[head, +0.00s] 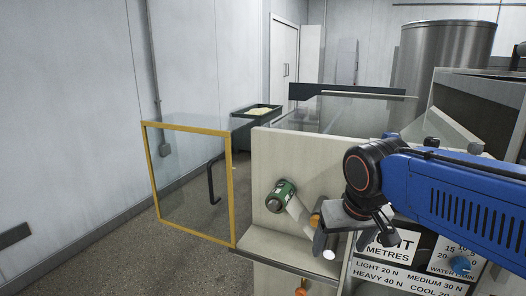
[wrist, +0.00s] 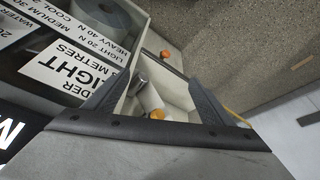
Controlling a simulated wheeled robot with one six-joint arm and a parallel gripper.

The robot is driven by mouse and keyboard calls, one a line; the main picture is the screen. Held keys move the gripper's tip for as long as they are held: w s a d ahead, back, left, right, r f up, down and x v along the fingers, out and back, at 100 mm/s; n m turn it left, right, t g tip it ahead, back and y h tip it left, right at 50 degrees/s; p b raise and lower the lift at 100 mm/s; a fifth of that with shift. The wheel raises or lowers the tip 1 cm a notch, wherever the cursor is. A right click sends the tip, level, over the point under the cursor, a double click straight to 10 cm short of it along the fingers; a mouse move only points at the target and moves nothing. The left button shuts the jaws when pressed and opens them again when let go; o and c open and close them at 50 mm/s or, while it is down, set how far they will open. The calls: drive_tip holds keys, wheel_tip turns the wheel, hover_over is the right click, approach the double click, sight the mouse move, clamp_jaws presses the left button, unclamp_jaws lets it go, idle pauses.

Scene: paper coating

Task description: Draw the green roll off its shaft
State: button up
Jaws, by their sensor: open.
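The green roll (head: 281,195) sits on the upright pale panel (head: 268,150) in the head view, left of my arm. Its end faces out with a pale centre, and a white strip runs from it down to the right. I cannot make out its shaft. My gripper (wrist: 157,85) is open in the wrist view, its two dark fingers spread apart. No green roll shows there. Between and beyond the fingers are a white roller (wrist: 150,99) and an orange knob (wrist: 157,114). In the head view my gripper is right of the green roll, apart from it.
A yellow-framed clear door (head: 233,195) stands open at the left. A sign board with black and white labels (head: 380,272) is below my arm. A grey cylinder (head: 330,246) and orange knobs (head: 316,220) lie close to my gripper. Open floor (head: 130,230) lies to the left.

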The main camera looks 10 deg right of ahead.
drive_tip(key=w+a+r+m+h, duration=0.1)
drive_tip(key=w+a+r, duration=0.1)
drive_tip(key=w+r, duration=0.4)
drive_tip(key=w+a+r+m, duration=0.2)
drive_tip(key=w+a+r, duration=0.1)
drive_tip(key=w, duration=0.5)
drive_tip(key=m+g+h, duration=0.1)
drive_tip(key=m+h, duration=0.1)
drive_tip(key=m, duration=0.1)
approach(279, 188)
drive_tip(key=x, duration=1.2)
drive_tip(key=shift+w+d+r, duration=0.1)
drive_tip(key=c, duration=1.2)
